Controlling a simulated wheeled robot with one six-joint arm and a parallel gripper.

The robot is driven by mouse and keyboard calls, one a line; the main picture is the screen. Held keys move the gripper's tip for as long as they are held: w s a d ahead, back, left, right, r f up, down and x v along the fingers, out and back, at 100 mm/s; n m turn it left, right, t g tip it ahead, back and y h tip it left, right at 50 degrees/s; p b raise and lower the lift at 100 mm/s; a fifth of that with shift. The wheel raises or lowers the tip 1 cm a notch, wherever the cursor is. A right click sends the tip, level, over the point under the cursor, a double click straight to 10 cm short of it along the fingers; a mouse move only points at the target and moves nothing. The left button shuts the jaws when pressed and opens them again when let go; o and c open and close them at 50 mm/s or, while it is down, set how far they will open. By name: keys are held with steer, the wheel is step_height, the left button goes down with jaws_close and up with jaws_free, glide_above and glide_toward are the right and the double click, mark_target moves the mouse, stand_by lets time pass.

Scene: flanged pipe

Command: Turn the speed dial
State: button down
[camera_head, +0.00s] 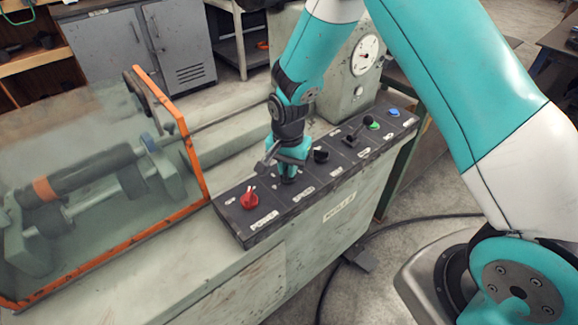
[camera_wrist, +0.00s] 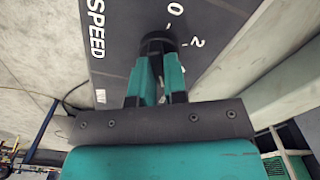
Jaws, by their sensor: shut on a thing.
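The speed dial (camera_wrist: 158,40) is a black knob on the dark panel, beside the printed word SPEED and scale marks 0 and 2, in the wrist view. My gripper (camera_wrist: 158,62) is shut on it from above, with a teal finger on each side. In the head view my gripper (camera_head: 288,178) reaches down to the panel between a red knob and a black knob. It hides the speed dial there.
The control panel (camera_head: 232,222) also carries a red knob (camera_head: 249,200), a black knob (camera_head: 321,155), a black lever (camera_head: 364,128), a green button (camera_head: 374,126) and a blue button (camera_head: 394,112). An orange-framed clear guard (camera_head: 205,185) stands to the left. A round gauge (camera_head: 364,55) is behind.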

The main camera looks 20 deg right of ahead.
steer(key=n, duration=0.7)
steer(key=shift+w+a, duration=0.1)
steer(key=shift+a, duration=0.05)
steer(key=n, duration=0.8)
steer(key=shift+a, duration=0.15)
steer(key=n, duration=0.7)
steer(key=shift+a+n, duration=0.1)
steer(key=shift+n, duration=0.3)
steer(key=n, duration=0.3)
steer(key=shift+s+n, duration=0.15)
steer(key=shift+n, duration=0.9)
steer(key=shift+s+n, duration=0.1)
steer(key=shift+n, duration=0.95)
steer(key=c, duration=1.2)
jaws_free()
